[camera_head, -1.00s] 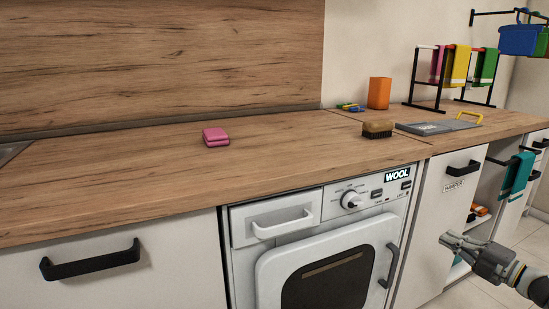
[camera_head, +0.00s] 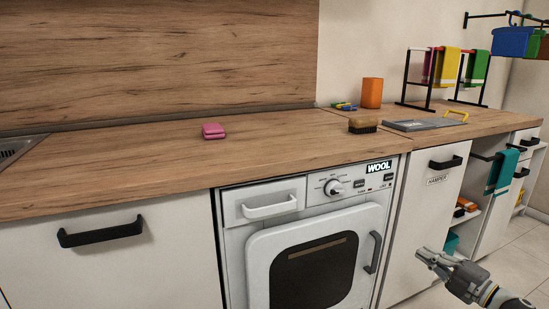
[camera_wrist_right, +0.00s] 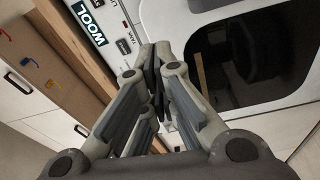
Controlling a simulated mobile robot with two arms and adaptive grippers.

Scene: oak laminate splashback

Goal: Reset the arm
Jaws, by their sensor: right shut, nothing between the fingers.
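My right gripper (camera_head: 424,254) shows at the lower right of the head view, in front of the white hamper cabinet and below the countertop. Its fingers are shut with nothing between them. In the right wrist view my right gripper (camera_wrist_right: 157,60) fills the middle, fingertips together, with the washing machine front behind it. My left gripper is not in view.
A washing machine (camera_head: 232,241) with a WOOL display sits under the wooden countertop (camera_head: 110,165). On top are a pink block (camera_head: 213,131), a brush (camera_head: 363,126), an orange cup (camera_head: 372,93) and a drying rack (camera_head: 407,80). The hamper cabinet (camera_head: 425,205) has a black handle. Floor shows at right.

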